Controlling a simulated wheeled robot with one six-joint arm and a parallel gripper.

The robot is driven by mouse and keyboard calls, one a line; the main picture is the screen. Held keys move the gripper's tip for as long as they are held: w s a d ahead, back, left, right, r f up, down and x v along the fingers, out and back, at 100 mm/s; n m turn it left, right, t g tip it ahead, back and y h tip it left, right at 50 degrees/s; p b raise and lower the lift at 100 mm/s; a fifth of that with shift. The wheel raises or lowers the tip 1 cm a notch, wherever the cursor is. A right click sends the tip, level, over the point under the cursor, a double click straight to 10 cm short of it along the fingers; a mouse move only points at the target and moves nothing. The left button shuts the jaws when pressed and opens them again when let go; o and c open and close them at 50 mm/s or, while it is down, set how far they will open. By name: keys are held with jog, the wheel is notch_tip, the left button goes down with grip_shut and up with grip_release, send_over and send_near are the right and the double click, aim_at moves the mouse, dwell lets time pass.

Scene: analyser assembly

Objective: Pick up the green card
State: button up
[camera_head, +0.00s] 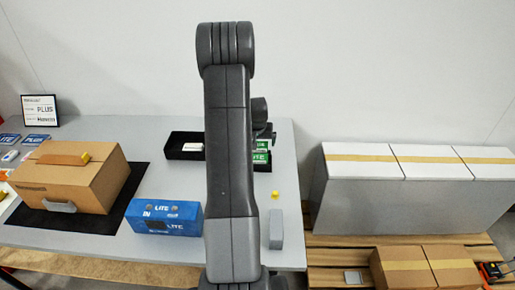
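Green cards with white lettering, one reading LITE (261,157), show just right of my arm near the back right of the table. Another green piece (261,145) shows right behind it. They lie in or on a dark tray (262,168), mostly hidden by my arm. My gripper (267,133) is at the far end of the arm, close above or behind the green cards. Its fingers are too small and hidden to tell whether they are open or shut, or whether they touch a card.
A black tray (184,152) with a white item stands left of my arm. A blue LITE box (163,217) and a cardboard box (70,176) on a black mat stand further left. A yellow piece (275,195) and a grey block (276,229) lie at right. White boxes (410,195) stand beyond the table.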

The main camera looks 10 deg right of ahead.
jog(key=shift+x, duration=0.85)
jog(key=c, duration=1.1)
